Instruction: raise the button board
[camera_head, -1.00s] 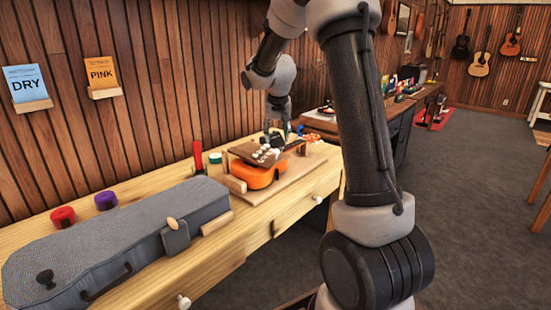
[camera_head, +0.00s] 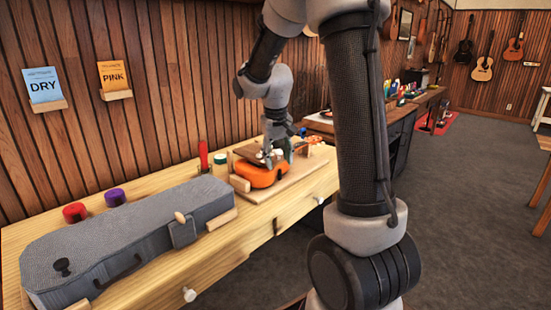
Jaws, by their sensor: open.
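The button board (camera_head: 246,152) is a dark brown board lying over the body of an orange ukulele (camera_head: 260,175) on the workbench. My gripper (camera_head: 279,161) is open, pointing down at the board's right part. Its fingers hide much of the board and most of its pale buttons. I cannot tell whether the fingers touch the board or stand around its edge. The ukulele rests on a light wooden base (camera_head: 290,185) with small wooden blocks.
A grey instrument case (camera_head: 130,235) fills the bench's left part. A red (camera_head: 75,212) and a purple (camera_head: 115,197) round container stand behind it. A red bottle (camera_head: 203,155) and a green-lidded jar (camera_head: 220,166) stand left of the ukulele. DRY (camera_head: 43,88) and PINK (camera_head: 113,75) cards hang on the wall.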

